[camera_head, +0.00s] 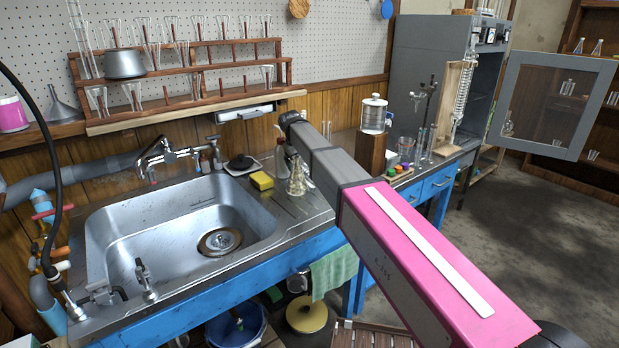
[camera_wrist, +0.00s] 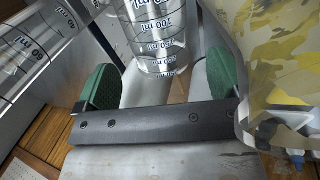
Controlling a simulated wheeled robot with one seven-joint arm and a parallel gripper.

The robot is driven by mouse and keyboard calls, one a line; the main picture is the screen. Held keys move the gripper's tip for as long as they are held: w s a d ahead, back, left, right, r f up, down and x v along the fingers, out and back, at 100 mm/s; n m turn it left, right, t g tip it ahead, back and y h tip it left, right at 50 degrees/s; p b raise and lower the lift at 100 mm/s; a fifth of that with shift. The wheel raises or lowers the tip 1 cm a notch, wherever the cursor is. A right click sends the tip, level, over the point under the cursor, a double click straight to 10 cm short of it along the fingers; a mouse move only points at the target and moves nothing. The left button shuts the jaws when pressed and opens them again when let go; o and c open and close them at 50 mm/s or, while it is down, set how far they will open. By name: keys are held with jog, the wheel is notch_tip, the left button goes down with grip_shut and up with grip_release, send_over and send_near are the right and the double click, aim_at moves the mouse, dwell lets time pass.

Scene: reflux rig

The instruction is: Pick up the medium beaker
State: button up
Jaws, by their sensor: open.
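A clear glass beaker (camera_wrist: 152,30) with dark volume marks in ml is at the top middle of the wrist view. Its lower end shows between the two green finger pads of my gripper (camera_wrist: 160,82). The pads stand apart, and the gripper is open. I cannot tell whether the pads touch the glass, and the beaker's upper part is out of frame. I cannot tell for sure that it is the medium one. In the head view, my arm reaches towards the wall, and my gripper cannot be made out there.
Another marked clear vessel (camera_wrist: 35,45) is close on the left in the wrist view. A yellow-brown patterned object (camera_wrist: 275,60) is close on the right. The head view shows a steel sink (camera_head: 180,225), a yellow sponge (camera_head: 262,181) and a conical flask (camera_head: 297,180) beside my arm.

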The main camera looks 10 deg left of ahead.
aim_at(303, 165)
jog(key=x, duration=0.4)
jog(key=c, duration=1.1)
jog(key=shift+r, duration=0.15)
